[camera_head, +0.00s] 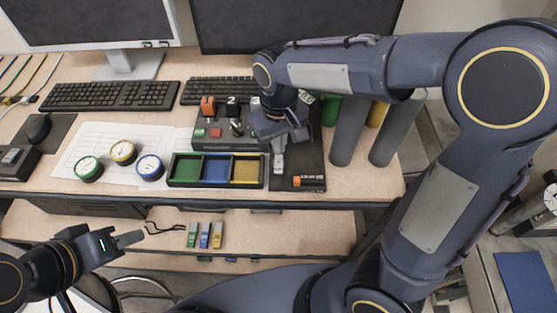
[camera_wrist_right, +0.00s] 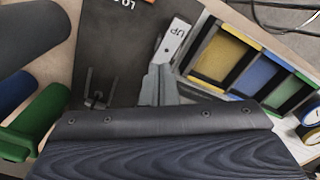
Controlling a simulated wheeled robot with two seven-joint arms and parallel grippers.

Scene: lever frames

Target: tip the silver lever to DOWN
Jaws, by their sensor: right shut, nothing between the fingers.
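My right gripper (camera_head: 279,143) is over the dark panel (camera_head: 312,160), its fingers together and empty. In the right wrist view the fingertips (camera_wrist_right: 158,72) are close to a pale plate lettered "UP" (camera_wrist_right: 174,40); I cannot tell whether they touch it. A small two-pronged metal fitting (camera_wrist_right: 92,92) stands on the panel to the left of the fingers. I cannot make out a silver lever for certain near the fingers, and the arm hides part of the panel. My left gripper (camera_head: 130,239) is low at the left, away from the panel; its finger gap is unclear.
A switch box with an orange switch (camera_head: 208,104) is left of my right gripper. A tray with green, blue and yellow compartments (camera_head: 216,185) lies in front of it. Grey cylinders (camera_head: 348,130) stand to the right. Keyboards (camera_head: 110,96) and monitors are behind. Gauges (camera_head: 122,151) sit left.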

